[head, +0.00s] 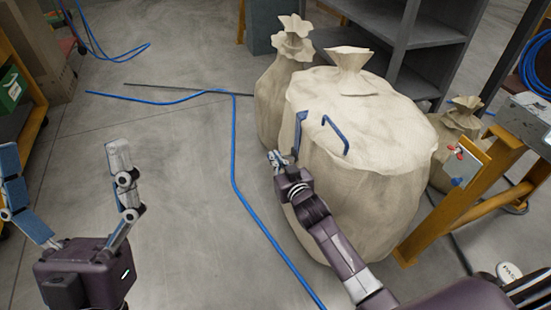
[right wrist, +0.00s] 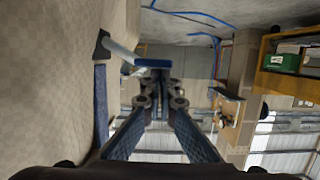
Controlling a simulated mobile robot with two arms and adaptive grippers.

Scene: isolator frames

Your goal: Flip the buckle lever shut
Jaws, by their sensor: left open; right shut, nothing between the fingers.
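A large beige sack (head: 365,185) stands on the floor in the head view. A blue bent lever (head: 337,134) sticks out from its upper side. A blue strip (head: 299,133) lies against the sack to the left of the lever. In the right wrist view a lever with a blue end (right wrist: 151,63) juts out from the sack wall, just beyond my fingertips; I cannot tell whether they touch. My right gripper (head: 275,158) is shut and empty, close to the sack's left side below the strip. My left gripper (head: 64,158) is open and empty, over bare floor.
Smaller sacks (head: 283,85) (head: 456,128) stand behind and to the right. A yellow frame (head: 470,190) with a small panel is at the right. Grey shelves (head: 415,45) stand behind. A blue hose (head: 234,150) runs over the floor. Floor left of the sack is mostly clear.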

